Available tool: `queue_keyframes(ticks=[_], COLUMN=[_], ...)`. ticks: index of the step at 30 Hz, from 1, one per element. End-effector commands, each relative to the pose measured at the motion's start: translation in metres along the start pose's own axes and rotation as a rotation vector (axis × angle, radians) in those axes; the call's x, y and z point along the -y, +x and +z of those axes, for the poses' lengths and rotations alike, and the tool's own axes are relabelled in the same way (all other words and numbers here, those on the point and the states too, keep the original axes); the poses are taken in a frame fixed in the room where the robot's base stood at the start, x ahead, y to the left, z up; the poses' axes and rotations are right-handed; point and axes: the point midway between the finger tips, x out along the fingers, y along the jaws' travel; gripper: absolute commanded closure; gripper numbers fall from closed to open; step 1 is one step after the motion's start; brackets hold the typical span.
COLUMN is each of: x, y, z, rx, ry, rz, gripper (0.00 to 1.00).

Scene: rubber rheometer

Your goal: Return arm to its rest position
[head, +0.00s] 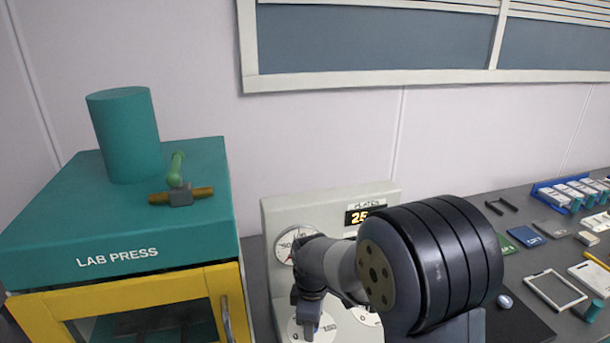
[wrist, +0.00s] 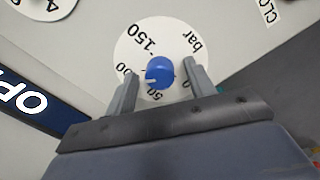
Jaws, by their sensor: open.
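My gripper (wrist: 160,82) is open in the wrist view, with its two fingers on either side of a blue knob (wrist: 159,71). The knob sits at the middle of a white round dial marked "150" and "bar" (wrist: 192,45) on a grey panel. I cannot tell whether the fingers touch the knob. In the head view my gripper (head: 308,318) points down in front of the grey control panel (head: 277,215), low in the picture. My arm hides much of the panel there.
A teal lab press (head: 120,225) with a yellow-framed door (head: 225,300) stands at the left. A blue "OPEN" label (wrist: 35,103) is beside the dial. At the right, the bench holds a white frame (head: 555,290), a blue rack (head: 556,195) and several small items. A window is above.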

Motion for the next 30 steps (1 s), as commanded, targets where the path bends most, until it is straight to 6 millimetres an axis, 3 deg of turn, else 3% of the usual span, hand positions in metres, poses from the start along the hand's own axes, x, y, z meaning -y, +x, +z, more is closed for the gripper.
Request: queue_keyframes(ticks=[18, 30], x=[-0.0006, -0.0009], y=[-0.0010, -0.0002], z=[0.0007, 0.0007], rx=[-0.019, -0.027], ry=[-0.478, -0.636], rz=[-0.001, 0.000], gripper=[0.48, 0.48])
